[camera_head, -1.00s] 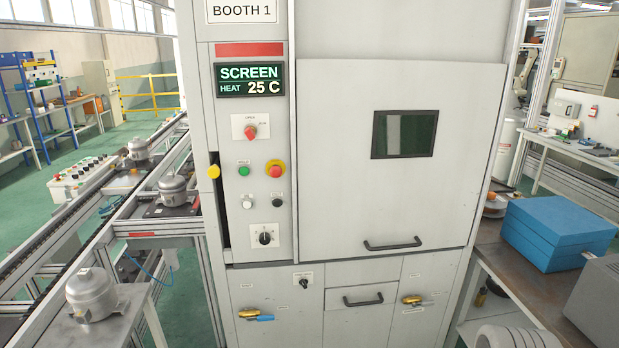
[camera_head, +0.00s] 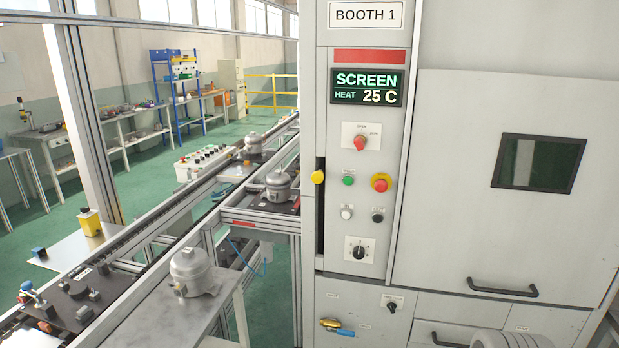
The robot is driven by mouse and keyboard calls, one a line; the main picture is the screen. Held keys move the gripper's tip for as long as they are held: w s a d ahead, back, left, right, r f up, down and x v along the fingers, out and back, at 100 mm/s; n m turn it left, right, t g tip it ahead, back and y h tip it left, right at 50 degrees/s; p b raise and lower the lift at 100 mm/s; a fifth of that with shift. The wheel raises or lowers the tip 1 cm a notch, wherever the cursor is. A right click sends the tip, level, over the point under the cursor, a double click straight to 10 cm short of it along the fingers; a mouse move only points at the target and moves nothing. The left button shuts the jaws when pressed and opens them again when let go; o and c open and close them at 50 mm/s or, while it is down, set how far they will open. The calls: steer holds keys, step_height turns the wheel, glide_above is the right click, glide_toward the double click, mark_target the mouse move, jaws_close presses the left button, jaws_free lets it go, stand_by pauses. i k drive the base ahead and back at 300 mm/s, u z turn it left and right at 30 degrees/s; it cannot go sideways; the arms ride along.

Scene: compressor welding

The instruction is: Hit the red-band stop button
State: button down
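The panel of Booth 1 carries a red mushroom button on a yellow collar (camera_head: 381,182). A red band (camera_head: 369,56) runs above the screen, which reads HEAT 25 C. A green button (camera_head: 348,181), a white button (camera_head: 347,212) and a black button (camera_head: 377,215) are nearby. A yellow knob (camera_head: 318,177) stands at the panel's left edge.
A conveyor (camera_head: 150,270) with grey compressors (camera_head: 278,186) runs along the booth's left. A box with several buttons (camera_head: 200,162) stands beside it. A yellow box (camera_head: 89,220) sits on a table at left. The booth door (camera_head: 450,180) is shut. Green floor shows beyond.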

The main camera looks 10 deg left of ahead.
mark_target(380, 186)
steer(key=u, duration=0.95)
steer(key=i, duration=1.05)
steer(key=u, duration=0.6)
